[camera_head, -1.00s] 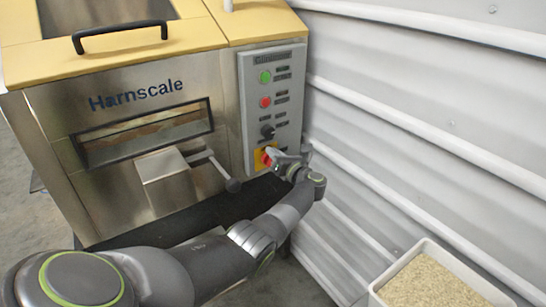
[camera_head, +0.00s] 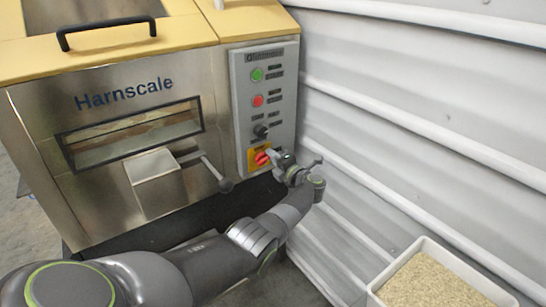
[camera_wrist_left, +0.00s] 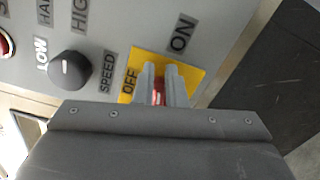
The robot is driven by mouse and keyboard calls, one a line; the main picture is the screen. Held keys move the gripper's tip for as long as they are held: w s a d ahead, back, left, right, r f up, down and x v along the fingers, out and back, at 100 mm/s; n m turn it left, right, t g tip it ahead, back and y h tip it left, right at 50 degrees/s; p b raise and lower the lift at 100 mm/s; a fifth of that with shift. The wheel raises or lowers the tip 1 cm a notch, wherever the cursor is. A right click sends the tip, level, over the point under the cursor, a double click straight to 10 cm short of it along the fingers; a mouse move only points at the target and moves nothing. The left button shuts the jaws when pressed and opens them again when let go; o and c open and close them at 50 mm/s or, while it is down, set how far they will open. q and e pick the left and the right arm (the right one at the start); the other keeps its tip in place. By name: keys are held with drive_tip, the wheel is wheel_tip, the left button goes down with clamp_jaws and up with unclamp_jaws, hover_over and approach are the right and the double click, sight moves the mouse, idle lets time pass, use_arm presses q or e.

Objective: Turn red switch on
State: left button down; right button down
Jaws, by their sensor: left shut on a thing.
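The red switch (camera_head: 262,157) sits on a yellow plate (camera_head: 254,167) at the bottom of the grey control panel. In the left wrist view the yellow plate (camera_wrist_left: 190,75) carries the labels OFF and ON. My left gripper (camera_head: 272,156) is at the switch. In the left wrist view its two fingers (camera_wrist_left: 160,85) are closed on the red switch (camera_wrist_left: 159,92), one on each side. Most of the switch is hidden by the fingers and gripper body, so its exact setting is hard to tell. My right gripper is not in view.
The panel (camera_head: 274,100) also has a green button (camera_head: 257,74), a red button (camera_head: 258,100) and a black knob (camera_head: 261,131). A lever (camera_head: 216,172) sticks out of the Harnscale machine (camera_head: 40,120). A corrugated wall (camera_head: 420,110) stands right, near a substrate bin (camera_head: 376,290).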

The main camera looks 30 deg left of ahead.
use_arm(q)
drive_tip(key=shift+s+a+f+m, duration=0.1)
drive_tip(key=shift+s+f+m, duration=0.1)
drive_tip(key=shift+f+m, duration=0.4)
drive_tip(key=shift+s+f+m, duration=0.15)
drive_tip(key=shift+f+m, duration=0.25)
drive_tip(key=shift+m, duration=0.4)
drive_tip(key=shift+a, duration=0.1)
drive_tip(key=c, duration=1.9)
unclamp_jaws()
drive_tip(key=o, duration=0.8)
drive_tip(key=shift+s+a+r, duration=0.1)
drive_tip(key=shift+s+r, duration=0.3)
drive_tip(key=shift+c, duration=0.2)
drive_tip(key=shift+o, duration=0.4)
drive_tip(key=shift+w, duration=0.25)
drive_tip(key=shift+r, duration=0.1)
